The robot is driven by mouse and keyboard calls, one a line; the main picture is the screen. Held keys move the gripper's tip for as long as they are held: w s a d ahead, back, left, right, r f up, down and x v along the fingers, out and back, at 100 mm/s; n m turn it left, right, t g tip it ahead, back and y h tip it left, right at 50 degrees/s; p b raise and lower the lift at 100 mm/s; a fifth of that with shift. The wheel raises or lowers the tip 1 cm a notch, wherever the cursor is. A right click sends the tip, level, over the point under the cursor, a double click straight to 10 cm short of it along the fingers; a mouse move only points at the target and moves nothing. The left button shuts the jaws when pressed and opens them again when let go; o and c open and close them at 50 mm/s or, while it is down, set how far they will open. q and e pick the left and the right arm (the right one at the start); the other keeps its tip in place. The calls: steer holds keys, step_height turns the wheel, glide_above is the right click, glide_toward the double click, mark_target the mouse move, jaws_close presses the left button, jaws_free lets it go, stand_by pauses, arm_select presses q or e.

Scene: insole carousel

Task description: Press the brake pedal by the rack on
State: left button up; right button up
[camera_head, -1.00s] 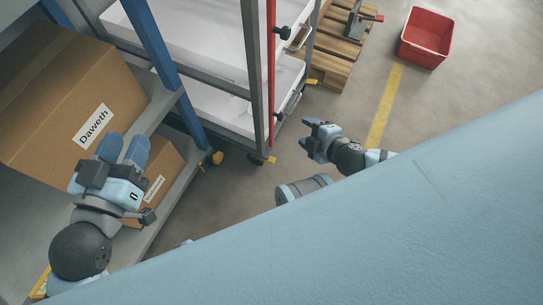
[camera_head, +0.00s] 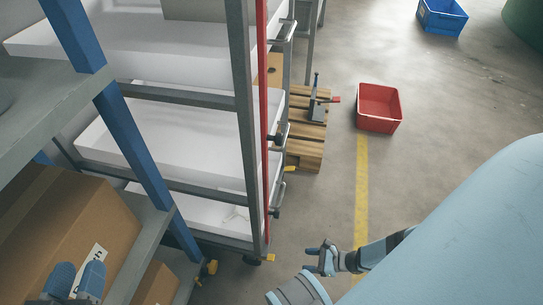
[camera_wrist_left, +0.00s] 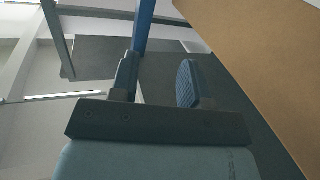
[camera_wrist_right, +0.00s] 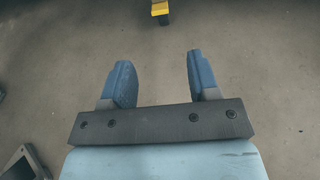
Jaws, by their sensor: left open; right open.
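The tall rack (camera_head: 241,120) with white trays and a red post stands left of centre in the head view. A small yellow pedal (camera_head: 270,258) sticks out at its near foot, beside a dark caster. Another yellow pedal (camera_head: 290,168) shows at its farther foot. My right gripper (camera_head: 314,259) is open and empty above the floor, right of the near pedal and apart from it. In the right wrist view, a yellow pedal (camera_wrist_right: 160,8) lies at the top edge, ahead of the open fingers (camera_wrist_right: 158,80). My left gripper (camera_head: 76,280) is open beside a cardboard box.
A blue-post shelf (camera_head: 135,150) holds cardboard boxes (camera_head: 60,225) at left; a box (camera_wrist_left: 250,60) is close to the left gripper. A yellow caster part (camera_head: 211,267) is at the shelf foot. A pallet (camera_head: 305,150), red crate (camera_head: 379,108) and blue crate (camera_head: 442,16) stand beyond.

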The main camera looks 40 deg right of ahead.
arm_select(q)
steer(key=shift+w+a+r+m+t+h+b, duration=0.15)
steer(key=shift+w+a+m+t+h+b, duration=0.2)
steer(key=shift+m+b, duration=0.55)
steer(key=shift+w+a+r+m+t+h+b, duration=0.2)
steer(key=shift+w+m+t+b, duration=0.3)
steer(key=shift+b, duration=0.7)
arm_select(e)
steer(key=x, duration=1.3)
steer(key=shift+w+a, duration=0.15)
steer(key=shift+w, duration=0.05)
steer(key=shift+c, duration=0.4)
steer(key=c, duration=0.8)
arm_select(q)
steer(key=shift+y, duration=0.25)
arm_select(e)
steer(key=shift+s+f+t+y, duration=0.15)
steer(key=shift+f+t+y, duration=0.35)
steer(key=shift+y, duration=0.1)
steer(key=shift+c, duration=0.2)
